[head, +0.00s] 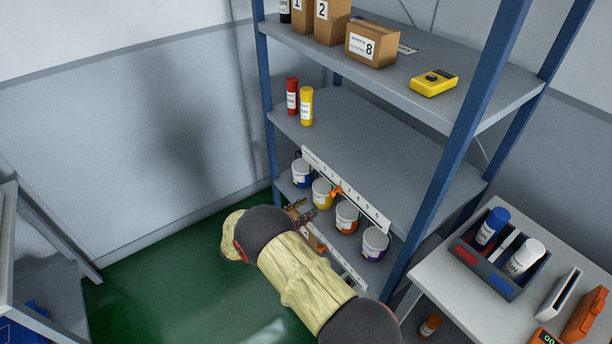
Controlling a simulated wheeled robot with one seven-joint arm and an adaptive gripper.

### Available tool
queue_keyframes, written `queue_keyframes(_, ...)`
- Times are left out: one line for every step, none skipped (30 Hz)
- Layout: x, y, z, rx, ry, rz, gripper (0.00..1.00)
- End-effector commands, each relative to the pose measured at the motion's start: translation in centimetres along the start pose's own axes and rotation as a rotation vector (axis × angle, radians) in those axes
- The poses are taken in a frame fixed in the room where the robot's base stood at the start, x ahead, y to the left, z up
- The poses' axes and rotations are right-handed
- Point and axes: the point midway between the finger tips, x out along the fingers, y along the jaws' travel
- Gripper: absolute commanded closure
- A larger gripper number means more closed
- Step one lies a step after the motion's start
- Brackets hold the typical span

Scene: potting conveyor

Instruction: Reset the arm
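My arm reaches from the bottom of the head view up and left, toward the blue-posted shelf rack (452,170). My gripper (303,211) is small and partly hidden by my arm's own links. It is at the front of the lower shelf, close to the white and yellow paint tubs. I cannot tell whether its fingers are open or shut, or whether they hold anything.
A side table (440,277) with a caddy stands right. Green floor (150,290) is clear at left.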

Motion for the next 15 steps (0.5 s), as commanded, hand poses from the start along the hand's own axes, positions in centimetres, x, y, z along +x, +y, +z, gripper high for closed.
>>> queue_keyframes(0.0, 0.0, 0.0, 0.0, 0.0, 0.0, 0.64)
queue_keyframes(0.0, 0.0, 0.0, 0.0, 0.0, 0.0, 0.64)
queue_keyframes(0.0, 0.0, 0.0, 0.0, 0.0, 0.0, 0.64)
queue_keyframes(0.0, 0.0, 0.0, 0.003, 0.0, 0.0, 0.64)
queue_keyframes(0.0, 0.0, 0.0, 0.008, 0.0, 0.0, 0.64)
queue_keyframes(0.0, 0.1, -0.2, 0.022, 0.007, 0.004, 0.64)
queue_keyframes(0.0, 0.2, -0.6, 0.039, 0.023, 0.006, 0.64)
queue_keyframes(0.0, -0.1, -1.3, 0.055, 0.046, -0.003, 0.64)
queue_keyframes(0.0, -0.7, -2.2, 0.066, 0.075, -0.019, 0.64)
queue_keyframes(-0.1, -1.3, -2.9, 0.068, 0.093, -0.031, 0.64)
queue_keyframes(-0.1, -2.0, -3.7, 0.071, 0.114, -0.046, 0.64)
queue_keyframes(-0.2, -3.0, -4.7, 0.072, 0.14, -0.067, 0.64)
queue_keyframes(-0.3, -3.9, -5.4, 0.074, 0.161, -0.084, 0.64)
queue_keyframes(-0.4, -4.8, -6.1, 0.075, 0.18, -0.103, 0.64)
queue_keyframes(-0.6, -6.0, -6.9, 0.081, 0.211, -0.132, 0.64)
